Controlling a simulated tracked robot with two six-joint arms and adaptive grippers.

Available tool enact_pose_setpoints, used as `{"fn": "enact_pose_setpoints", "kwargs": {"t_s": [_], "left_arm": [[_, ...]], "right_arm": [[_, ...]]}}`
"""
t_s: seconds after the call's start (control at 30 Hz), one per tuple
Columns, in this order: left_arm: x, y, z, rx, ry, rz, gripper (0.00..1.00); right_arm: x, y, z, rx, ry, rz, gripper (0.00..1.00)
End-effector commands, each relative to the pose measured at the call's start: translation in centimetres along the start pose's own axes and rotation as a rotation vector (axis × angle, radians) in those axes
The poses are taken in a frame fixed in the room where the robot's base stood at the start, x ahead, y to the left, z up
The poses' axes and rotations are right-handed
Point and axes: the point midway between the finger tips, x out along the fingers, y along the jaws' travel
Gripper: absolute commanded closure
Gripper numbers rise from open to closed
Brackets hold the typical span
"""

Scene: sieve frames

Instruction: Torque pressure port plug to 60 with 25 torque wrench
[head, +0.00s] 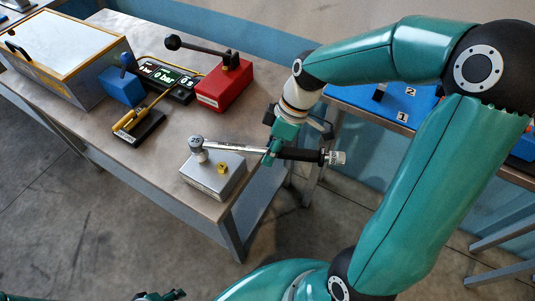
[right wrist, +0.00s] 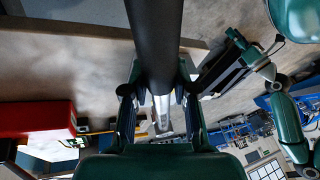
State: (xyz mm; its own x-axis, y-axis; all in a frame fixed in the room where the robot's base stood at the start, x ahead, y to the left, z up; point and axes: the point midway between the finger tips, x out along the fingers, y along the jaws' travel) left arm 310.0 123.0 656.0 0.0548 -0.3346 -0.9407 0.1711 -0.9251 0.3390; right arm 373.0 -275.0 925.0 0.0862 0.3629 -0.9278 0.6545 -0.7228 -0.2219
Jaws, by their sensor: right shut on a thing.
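The torque wrench (head: 234,147) has a round head marked 25 and a black handle with a silver knurled end. It lies roughly level above the metal block (head: 205,186). Its socket (head: 202,156) points down onto the block's top at the back left; whatever is under the socket is hidden. A small yellow fitting (head: 222,167) sits on the block beside it. My right gripper (head: 271,151) is shut on the wrench between head and handle end; the right wrist view shows the dark handle (right wrist: 156,40) running between the fingers. My left gripper (head: 165,296) shows only partly at the bottom edge.
On the table (head: 165,180) stand a red box (head: 224,84) with a black lever, a display reading 0 bar (head: 166,77), a blue block (head: 121,87), a yellow-handled tool on a dark stand (head: 138,127) and a glass-topped case (head: 60,50). A numbered blue board (head: 385,103) lies behind.

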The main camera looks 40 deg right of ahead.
Motion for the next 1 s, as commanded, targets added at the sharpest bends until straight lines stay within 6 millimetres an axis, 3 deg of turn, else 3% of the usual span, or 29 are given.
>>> {"fn": "enact_pose_setpoints", "kwargs": {"t_s": [0.7, 1.0], "left_arm": [[-2.3, 0.8, 0.0, 0.000, 0.000, 0.000, 0.51], [-2.4, 0.9, 0.0, 0.000, 0.000, 0.000, 0.51]], "right_arm": [[-3.2, -0.7, -1.1, 0.000, 0.003, 0.003, 1.00], [-3.5, -0.8, -1.2, 0.000, 0.003, 0.003, 1.00]]}}
